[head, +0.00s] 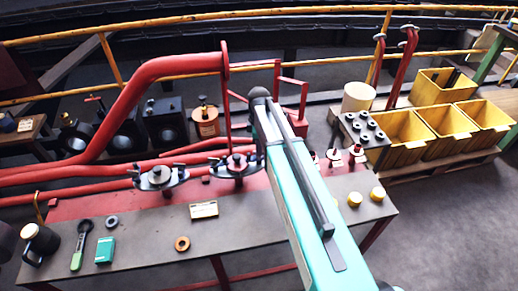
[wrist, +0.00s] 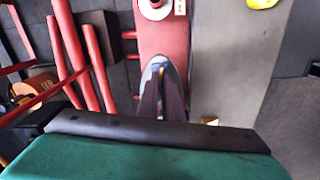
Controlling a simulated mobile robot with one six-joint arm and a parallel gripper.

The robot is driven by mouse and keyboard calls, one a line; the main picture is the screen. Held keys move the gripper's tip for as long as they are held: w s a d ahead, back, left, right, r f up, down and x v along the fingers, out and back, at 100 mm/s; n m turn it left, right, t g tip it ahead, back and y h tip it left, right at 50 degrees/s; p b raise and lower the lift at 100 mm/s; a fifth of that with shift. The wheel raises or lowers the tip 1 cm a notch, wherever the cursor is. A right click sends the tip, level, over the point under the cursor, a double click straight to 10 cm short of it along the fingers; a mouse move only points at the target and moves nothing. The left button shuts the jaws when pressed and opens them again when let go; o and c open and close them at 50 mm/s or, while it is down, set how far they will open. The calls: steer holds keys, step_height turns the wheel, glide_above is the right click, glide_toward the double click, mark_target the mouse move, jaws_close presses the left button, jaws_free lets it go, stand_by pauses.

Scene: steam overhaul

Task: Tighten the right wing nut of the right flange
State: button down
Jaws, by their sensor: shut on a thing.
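The left flange (head: 158,177) stands to the left, apart from my gripper.
A red upright pipe (head: 226,100) rises close to the right flange. Yellow bins (head: 402,138) stand at right.

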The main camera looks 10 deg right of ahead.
steer(key=shift+m, duration=0.4)
steer(key=m, duration=0.3)
steer(key=shift+p, duration=0.3)
steer(key=m, duration=0.4)
steer(key=shift+m, duration=0.3)
steer(key=m, duration=0.3)
steer(key=shift+p, duration=0.4)
steer(key=shift+m, duration=2.1)
steer(key=c, duration=1.9)
jaws_free()
